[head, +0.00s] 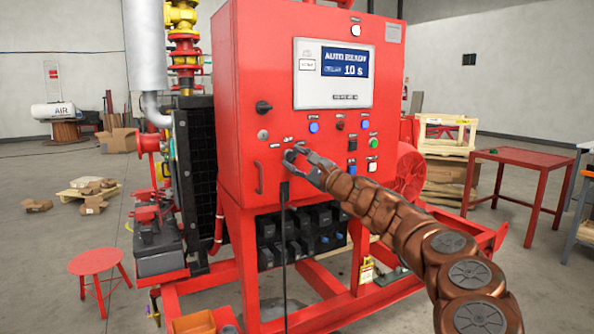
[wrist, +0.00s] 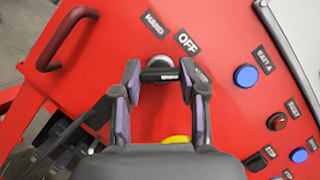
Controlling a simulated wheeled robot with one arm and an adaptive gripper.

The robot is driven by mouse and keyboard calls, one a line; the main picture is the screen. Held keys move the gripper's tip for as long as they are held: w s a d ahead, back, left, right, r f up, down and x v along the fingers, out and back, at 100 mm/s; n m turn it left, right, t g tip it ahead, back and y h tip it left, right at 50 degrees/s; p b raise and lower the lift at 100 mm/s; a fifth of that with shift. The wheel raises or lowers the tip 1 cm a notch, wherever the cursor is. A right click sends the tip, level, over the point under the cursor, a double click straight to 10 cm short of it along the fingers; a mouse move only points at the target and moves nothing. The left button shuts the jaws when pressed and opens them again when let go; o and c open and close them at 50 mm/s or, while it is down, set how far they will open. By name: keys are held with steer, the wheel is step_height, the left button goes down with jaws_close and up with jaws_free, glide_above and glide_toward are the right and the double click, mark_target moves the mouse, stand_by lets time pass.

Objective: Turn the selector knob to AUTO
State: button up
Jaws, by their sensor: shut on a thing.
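The selector knob (wrist: 160,73), black on a pale round base, is on the red panel (wrist: 105,50) between my fingertips. My gripper (wrist: 161,80) is shut on it, one finger on each side. In the wrist view, the labels HAND (wrist: 155,24) and OFF (wrist: 187,43) sit above the knob. A third label (wrist: 202,74) at its right is mostly hidden by a finger. I cannot tell which label the knob points at. In the head view my gripper (head: 297,156) is at the panel's lower middle and hides the knob.
A display (head: 335,74) reading AUTO READY and 10 s is above. A blue button (wrist: 246,75) and other buttons are to the right. A red table (head: 515,160) stands farther right.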

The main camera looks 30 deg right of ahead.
steer(key=shift+f+m+h+b, duration=0.1)
steer(key=shift+m+h+b, duration=0.2)
steer(key=shift+m+b, duration=0.55)
steer(key=shift+m, duration=0.35)
steer(key=o, duration=1.1)
steer(key=shift+o, duration=0.2)
steer(key=shift+s, duration=0.1)
steer(key=v, duration=1.1)
steer(key=shift+s+f, duration=0.3)
steer(key=shift+f, duration=0.05)
